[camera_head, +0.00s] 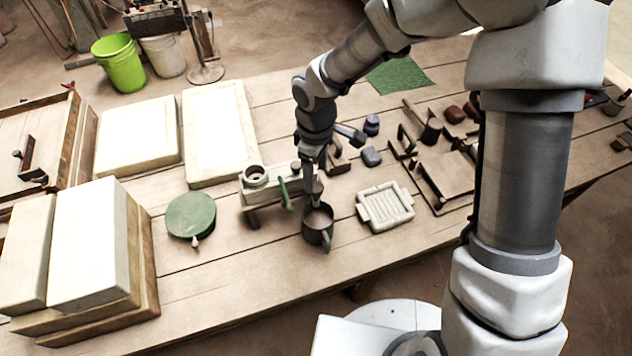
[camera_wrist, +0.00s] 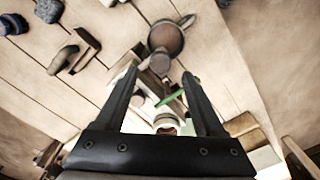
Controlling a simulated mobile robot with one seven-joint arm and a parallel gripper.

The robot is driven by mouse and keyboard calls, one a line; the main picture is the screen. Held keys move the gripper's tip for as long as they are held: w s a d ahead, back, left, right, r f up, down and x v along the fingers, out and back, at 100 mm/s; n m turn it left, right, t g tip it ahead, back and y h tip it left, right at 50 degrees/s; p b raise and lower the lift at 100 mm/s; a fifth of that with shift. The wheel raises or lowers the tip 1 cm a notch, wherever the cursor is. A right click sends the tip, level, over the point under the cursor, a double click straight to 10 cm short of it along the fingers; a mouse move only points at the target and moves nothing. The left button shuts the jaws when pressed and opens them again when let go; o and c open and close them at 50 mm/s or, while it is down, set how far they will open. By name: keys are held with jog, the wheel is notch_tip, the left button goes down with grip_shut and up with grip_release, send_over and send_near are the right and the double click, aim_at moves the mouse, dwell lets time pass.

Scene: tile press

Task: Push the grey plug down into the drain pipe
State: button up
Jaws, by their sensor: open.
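My gripper (camera_head: 314,172) points down over the right end of a pale block-shaped fixture (camera_head: 264,190). In the wrist view my gripper (camera_wrist: 160,76) has its two fingers apart with nothing held between them. A small grey-brown round piece (camera_wrist: 160,63), possibly the grey plug, shows near the fingertips at the fixture's end. A green lever (camera_head: 285,194) is on the fixture's front. Contact is unclear.
A dark mug (camera_head: 318,226) with brown contents stands close to the fixture's right end. A green round lidded item (camera_head: 191,214) lies to the left, and a pale slatted tray (camera_head: 385,206) to the right. Plaster blocks (camera_head: 88,245) fill the left. The front table is clear.

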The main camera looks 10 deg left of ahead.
aim_at(316, 187)
jog(key=shift+f, duration=2.3)
jog(key=shift+c, duration=0.2)
grip_shut()
